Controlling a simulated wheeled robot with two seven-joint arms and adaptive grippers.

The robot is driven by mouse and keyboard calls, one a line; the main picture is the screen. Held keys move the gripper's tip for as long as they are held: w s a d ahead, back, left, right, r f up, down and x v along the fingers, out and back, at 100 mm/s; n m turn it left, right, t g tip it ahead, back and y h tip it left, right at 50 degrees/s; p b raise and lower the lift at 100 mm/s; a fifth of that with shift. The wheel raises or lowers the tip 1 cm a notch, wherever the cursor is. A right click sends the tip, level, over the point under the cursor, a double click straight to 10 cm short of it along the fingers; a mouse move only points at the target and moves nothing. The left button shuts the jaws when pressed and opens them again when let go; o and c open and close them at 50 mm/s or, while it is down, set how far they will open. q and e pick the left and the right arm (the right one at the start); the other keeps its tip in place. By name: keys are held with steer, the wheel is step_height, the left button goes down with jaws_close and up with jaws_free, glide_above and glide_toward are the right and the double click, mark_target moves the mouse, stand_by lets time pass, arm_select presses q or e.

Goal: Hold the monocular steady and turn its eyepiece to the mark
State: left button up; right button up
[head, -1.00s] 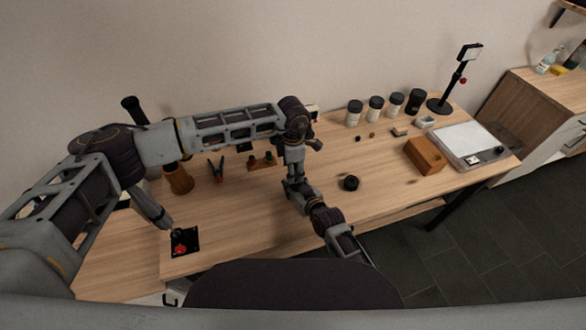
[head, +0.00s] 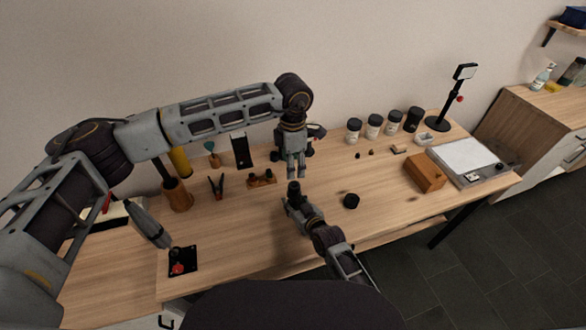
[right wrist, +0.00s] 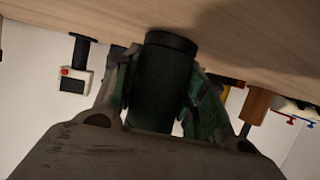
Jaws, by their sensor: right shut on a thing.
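The monocular (right wrist: 163,85) is a dark green cylinder with a black ring at its end in the right wrist view. My right gripper (right wrist: 160,95) is shut on it, one finger on each side. In the head view the monocular (head: 293,188) shows as a small dark upright shape at the tip of my right gripper (head: 293,200), low over the table. My left gripper (head: 296,175) points down just above and behind it, apart from it, with a narrow gap between its fingers. The mark is too small to make out.
A black round piece (head: 351,201) lies on the table right of my right gripper. A wooden block (head: 424,173), a grey-white plate device (head: 465,160) and several jars (head: 374,126) stand farther right. The front middle is clear.

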stand_by(0.4)
steer(key=o, duration=1.3)
steer(key=shift+s, duration=0.15)
steer(key=shift+v, duration=5.85)
steer(key=shift+d, duration=0.1)
